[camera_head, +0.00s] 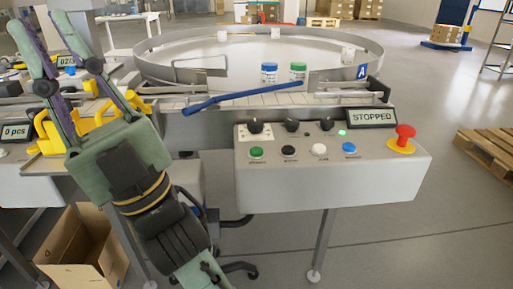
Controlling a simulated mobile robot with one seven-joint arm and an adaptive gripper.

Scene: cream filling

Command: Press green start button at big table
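The green start button (257,152) is the leftmost of the row of round buttons on the front of the grey control panel (330,185) at the big table. It is uncovered and nothing touches it. A small display (371,117) on the panel reads STOPPED. My gripper (40,24) is at the left of the view, with its two fingers spread apart and nothing between them. It points up and away, and it is to the left of the panel, apart from the button.
Black, white and blue buttons (349,148) sit right of the green one. Black knobs (255,126) stand above, and a red emergency stop (404,136) is at the right.

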